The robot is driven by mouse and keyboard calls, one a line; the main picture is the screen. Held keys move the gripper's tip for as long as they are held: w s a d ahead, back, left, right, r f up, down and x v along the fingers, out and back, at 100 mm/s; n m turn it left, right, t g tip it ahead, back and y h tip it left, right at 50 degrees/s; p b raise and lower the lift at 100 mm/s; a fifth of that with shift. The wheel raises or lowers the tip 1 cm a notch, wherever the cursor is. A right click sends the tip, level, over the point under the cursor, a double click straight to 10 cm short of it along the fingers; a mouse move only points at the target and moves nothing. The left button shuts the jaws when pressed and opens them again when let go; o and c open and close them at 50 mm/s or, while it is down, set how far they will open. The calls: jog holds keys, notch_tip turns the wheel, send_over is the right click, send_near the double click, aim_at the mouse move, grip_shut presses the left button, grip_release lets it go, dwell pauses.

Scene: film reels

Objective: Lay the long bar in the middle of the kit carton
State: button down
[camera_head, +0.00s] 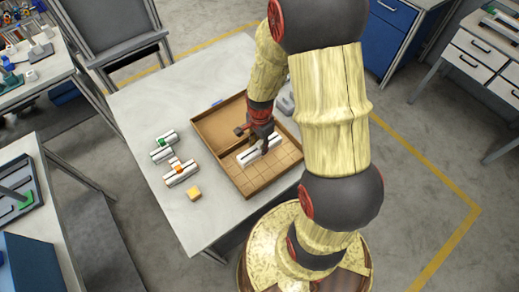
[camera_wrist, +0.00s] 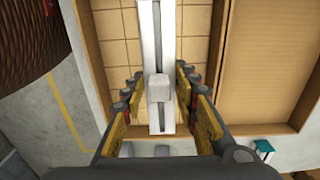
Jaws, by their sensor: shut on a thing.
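The kit carton (camera_head: 249,196) lies open on the pale table, with a gridded floor and a plain brown section beside it. The long bar (camera_head: 246,157) is white with a dark lengthwise groove, over the gridded part. I cannot tell whether the bar touches the carton floor.
Left of the carton lie a white rail with a green piece (camera_head: 162,151), another with an orange piece (camera_head: 180,174), and a yellow-orange block (camera_head: 194,193). Grey parts (camera_head: 286,103) sit behind the carton, partly hidden by my arm. The table's (camera_head: 215,222) front left is clear.

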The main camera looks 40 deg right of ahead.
aim_at(259, 149)
jog(key=shift+w+d+f, duration=0.2)
jog(key=shift+w+f, duration=0.3)
jog(key=shift+f, duration=0.2)
jog(key=shift+w+f+b, duration=0.1)
jog(key=shift+f+b, duration=0.45)
jog(key=shift+f, duration=1)
jog(key=shift+f, duration=0.1)
jog(key=c, duration=1.5)
grip_release()
jog(key=shift+o, duration=0.6)
